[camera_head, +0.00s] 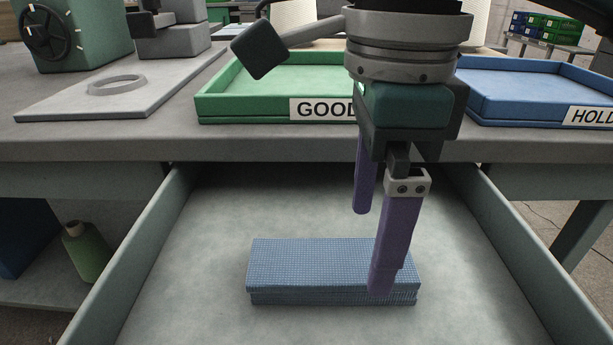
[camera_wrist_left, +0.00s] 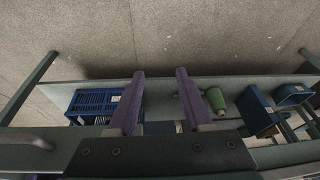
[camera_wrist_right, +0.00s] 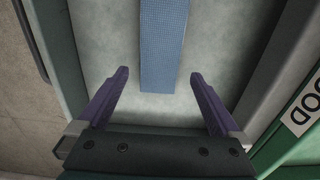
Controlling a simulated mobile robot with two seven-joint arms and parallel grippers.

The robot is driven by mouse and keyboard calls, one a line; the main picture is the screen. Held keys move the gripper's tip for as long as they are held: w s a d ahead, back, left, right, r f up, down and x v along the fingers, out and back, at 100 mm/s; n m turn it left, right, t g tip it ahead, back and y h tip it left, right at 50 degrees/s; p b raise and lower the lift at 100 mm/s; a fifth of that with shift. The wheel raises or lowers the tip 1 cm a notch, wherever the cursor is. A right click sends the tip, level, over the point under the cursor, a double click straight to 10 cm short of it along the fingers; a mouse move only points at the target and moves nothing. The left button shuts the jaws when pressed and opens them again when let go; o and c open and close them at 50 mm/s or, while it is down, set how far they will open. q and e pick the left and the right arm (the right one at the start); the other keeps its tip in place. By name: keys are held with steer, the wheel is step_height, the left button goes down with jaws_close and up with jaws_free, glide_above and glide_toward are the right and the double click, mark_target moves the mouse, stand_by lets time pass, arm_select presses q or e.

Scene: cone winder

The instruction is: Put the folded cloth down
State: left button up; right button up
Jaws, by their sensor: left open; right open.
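The folded cloth (camera_head: 315,268), blue and checked, lies flat on the floor of the open drawer (camera_head: 215,215). My right gripper (camera_head: 372,250) is open over the cloth's right end, one finger in front of it in the head view. In the right wrist view the cloth (camera_wrist_right: 163,45) runs out ahead between the two spread fingers (camera_wrist_right: 160,75), with gaps on both sides. My left gripper (camera_wrist_left: 160,73) is open and empty in the left wrist view, away from the cloth. It is not in the head view.
A green GOOD tray (camera_head: 240,108) and a blue HOLD tray (camera_head: 520,110) stand on the bench behind the drawer. A grey plate with a ring (camera_head: 117,84) is at left. A green cone (camera_head: 86,252) stands on a lower shelf. The drawer floor around the cloth is clear.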

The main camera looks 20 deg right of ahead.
mark_target(366, 258)
step_height(366, 258, up, 8)
steer(key=p, duration=0.1)
steer(key=shift+p, duration=0.3)
steer(key=shift+r, duration=0.1)
